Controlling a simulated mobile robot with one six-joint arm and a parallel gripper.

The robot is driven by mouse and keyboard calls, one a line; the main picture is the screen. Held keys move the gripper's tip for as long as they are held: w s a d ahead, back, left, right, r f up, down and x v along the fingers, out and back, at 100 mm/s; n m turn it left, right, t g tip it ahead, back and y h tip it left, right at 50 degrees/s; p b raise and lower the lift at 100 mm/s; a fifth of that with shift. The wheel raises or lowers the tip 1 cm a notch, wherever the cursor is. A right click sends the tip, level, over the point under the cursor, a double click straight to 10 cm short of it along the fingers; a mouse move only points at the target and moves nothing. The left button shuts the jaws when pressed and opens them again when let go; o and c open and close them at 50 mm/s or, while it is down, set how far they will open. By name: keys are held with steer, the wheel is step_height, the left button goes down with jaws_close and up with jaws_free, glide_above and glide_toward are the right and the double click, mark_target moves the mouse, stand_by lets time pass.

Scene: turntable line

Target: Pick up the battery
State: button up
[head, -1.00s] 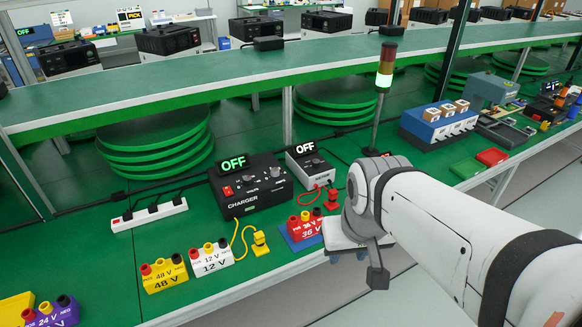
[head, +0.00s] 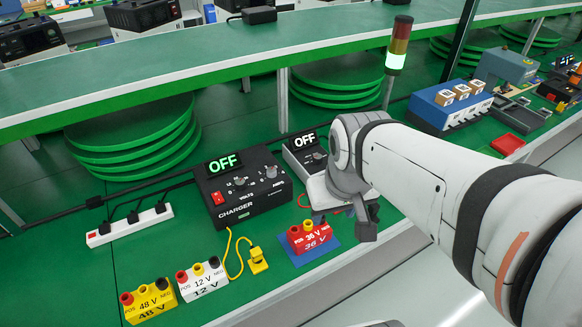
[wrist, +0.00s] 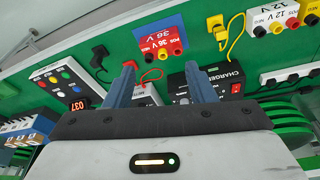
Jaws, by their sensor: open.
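A red 36 V battery (head: 309,238) sits on a blue mat (head: 327,241) near the bench's front edge. A white 12 V battery (head: 204,279) and a yellow 48 V battery (head: 150,302) stand to its left. My gripper (head: 346,214) is above the bench, just right of and behind the red battery in the head view. In the wrist view, its blue fingers (wrist: 164,78) are apart with nothing held between them. The red battery (wrist: 158,40) appears beyond the fingertips there, apart from them, and the white battery (wrist: 274,17) is at upper right.
A black charger (head: 243,190) reading OFF stands behind the batteries, with a smaller grey unit (head: 305,153) beside it. A yellow plug (head: 257,261) and cable lie by the white battery. A white power strip (head: 128,227) is at left. A raised green shelf (head: 250,60) runs behind.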

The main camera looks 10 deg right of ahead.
steer(key=o, duration=0.7)
steer(key=w+f+n+g+b, duration=0.1)
steer(key=w+f+n+b, duration=0.5)
steer(key=f+n, duration=0.4)
steer(key=shift+w+n+g, duration=0.3)
steer(key=shift+w+n, duration=0.4)
steer(key=shift+w, duration=0.1)
steer(key=n+g+b, duration=0.1)
steer(key=n+b, duration=0.3)
steer(key=n, duration=0.5)
glide_above(310, 227)
steer(key=f, duration=0.8)
steer(key=shift+s+d+f, duration=0.2)
steer(key=shift+s, duration=0.1)
steer(key=shift+w+f, duration=0.1)
steer(key=shift+f, duration=0.2)
steer(key=shift+n, duration=0.3)
steer(key=shift+w+a+f+b, duration=0.15)
steer(key=shift+f+b, duration=0.15)
steer(key=shift+f, duration=1.6)
steer(key=shift+w+f+b, duration=0.1)
steer(key=shift+f+b, duration=0.15)
steer(key=shift+f, duration=1.6)
